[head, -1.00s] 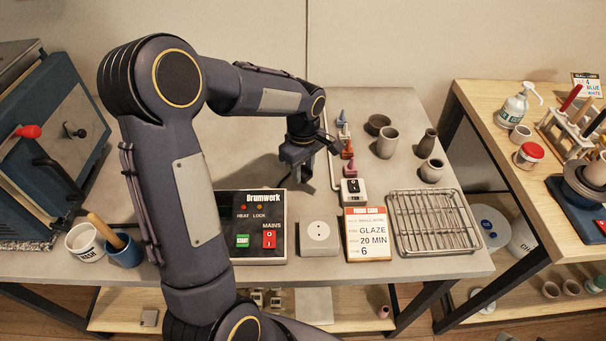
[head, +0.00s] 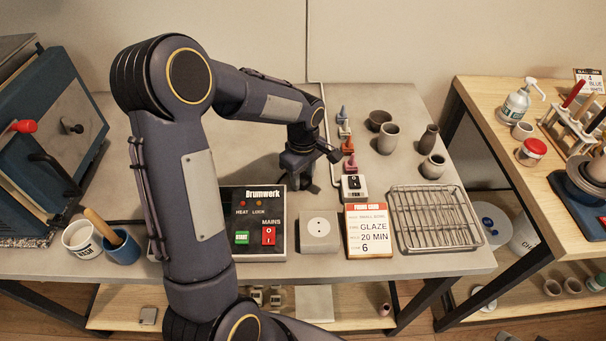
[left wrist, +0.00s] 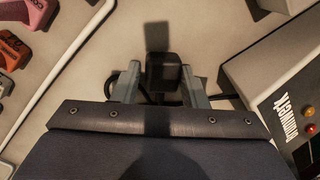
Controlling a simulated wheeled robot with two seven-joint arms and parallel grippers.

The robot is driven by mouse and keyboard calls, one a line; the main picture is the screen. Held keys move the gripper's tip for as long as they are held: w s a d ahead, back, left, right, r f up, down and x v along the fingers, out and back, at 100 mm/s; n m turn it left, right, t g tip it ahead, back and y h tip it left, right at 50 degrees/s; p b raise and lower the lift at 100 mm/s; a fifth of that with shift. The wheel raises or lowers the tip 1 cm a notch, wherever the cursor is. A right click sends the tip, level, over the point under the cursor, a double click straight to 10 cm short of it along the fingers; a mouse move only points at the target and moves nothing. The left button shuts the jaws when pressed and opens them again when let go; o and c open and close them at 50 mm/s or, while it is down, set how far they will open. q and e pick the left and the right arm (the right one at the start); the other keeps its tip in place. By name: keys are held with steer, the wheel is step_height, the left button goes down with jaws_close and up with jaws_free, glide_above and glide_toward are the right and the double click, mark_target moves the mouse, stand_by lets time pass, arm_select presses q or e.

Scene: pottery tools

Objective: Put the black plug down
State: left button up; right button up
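The black plug (left wrist: 163,72) shows in the left wrist view as a dark block, with its black cord curving beside it. My left gripper (left wrist: 162,78) has one grey finger on each side of the plug. A narrow gap shows beside the plug, so the fingers look open around it. The plug seems to be at the grey bench top, but its underside is hidden. In the head view my left gripper (head: 298,180) is low over the bench, behind the Brumwerk control box (head: 278,205), and the plug cannot be made out clearly. My right gripper is not in view.
A grey socket block (head: 320,232), a firing card (head: 368,230), a wire rack (head: 436,222) and a black-and-white switch (head: 354,187) stand nearby. Small coloured cones (head: 347,147) and grey pots (head: 388,140) are farther back. Bare bench lies left of the gripper.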

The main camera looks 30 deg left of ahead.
mark_target(303, 177)
arm_select(q)
steer(key=shift+o, duration=1.3)
step_height(303, 177, up, 12)
steer(key=p, duration=0.1)
steer(key=s+r+m+t+h, duration=0.1)
steer(key=s+r+m, duration=0.25)
steer(key=s, duration=0.25)
steer(key=s+d+f+m+t+h, duration=0.1)
steer(key=s+d+m+t, duration=0.1)
steer(key=s+m, duration=0.3)
steer(key=s+d+m+t+h, duration=0.1)
steer(key=s+d+m, duration=0.4)
steer(key=s, duration=0.6)
steer(key=shift+d+f+t+h, duration=0.15)
steer(key=shift+f+t+h, duration=0.25)
steer(key=shift+t, duration=0.4)
steer(key=shift+s, duration=0.1)
